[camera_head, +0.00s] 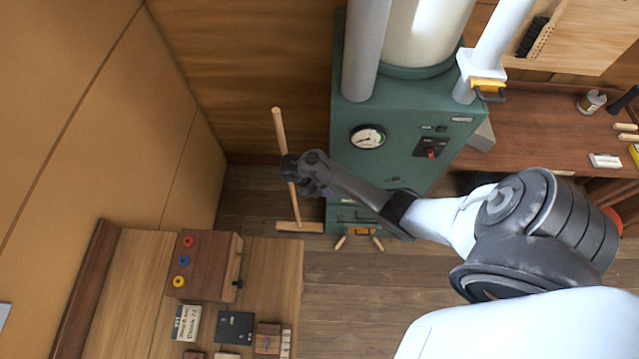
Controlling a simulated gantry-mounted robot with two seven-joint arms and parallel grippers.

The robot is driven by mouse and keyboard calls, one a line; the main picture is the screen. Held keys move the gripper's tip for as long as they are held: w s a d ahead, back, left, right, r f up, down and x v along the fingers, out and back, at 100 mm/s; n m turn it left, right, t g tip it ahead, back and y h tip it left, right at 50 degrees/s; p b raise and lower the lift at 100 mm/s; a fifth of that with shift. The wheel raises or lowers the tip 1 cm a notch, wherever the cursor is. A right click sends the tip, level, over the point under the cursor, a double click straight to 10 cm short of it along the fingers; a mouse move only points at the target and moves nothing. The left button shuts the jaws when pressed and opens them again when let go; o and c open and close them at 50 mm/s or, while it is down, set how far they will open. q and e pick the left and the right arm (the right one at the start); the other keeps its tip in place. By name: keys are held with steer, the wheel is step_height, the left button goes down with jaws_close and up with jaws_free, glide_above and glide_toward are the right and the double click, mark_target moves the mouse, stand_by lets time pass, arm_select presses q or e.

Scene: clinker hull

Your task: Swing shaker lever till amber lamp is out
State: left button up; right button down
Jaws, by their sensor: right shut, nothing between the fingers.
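A green machine cabinet (395,165) stands in the middle, with a round white gauge (368,137) and a red switch (431,153) on its front. At its foot is an orange-yellow fitting (358,231) with short wooden handles; I cannot tell whether this is the shaker lever. A yellow handle (488,86) is on a pipe at the upper right. I cannot pick out a lit amber lamp. My right gripper (291,172) is shut and empty, left of the cabinet, overlapping a wooden pole in the picture. My left gripper is not in view.
The wooden pole (279,130) stands on a flat crosspiece (300,226) left of the cabinet. A wooden bench (270,270) with a box (208,262) and small items is at lower left. Another bench (545,130) is at right. Plank floor (345,270) lies between.

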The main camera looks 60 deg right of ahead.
steer(key=w+d+r+t+b, duration=0.15)
steer(key=w+r, duration=0.25)
steer(key=w, duration=0.4)
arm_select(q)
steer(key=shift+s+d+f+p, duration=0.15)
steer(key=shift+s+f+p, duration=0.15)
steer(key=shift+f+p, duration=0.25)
arm_select(e)
steer(key=s+d+f, duration=0.5)
steer(key=s+f, duration=0.1)
steer(key=f, duration=0.1)
steer(key=shift+s+f, duration=0.15)
steer(key=shift+f, duration=0.25)
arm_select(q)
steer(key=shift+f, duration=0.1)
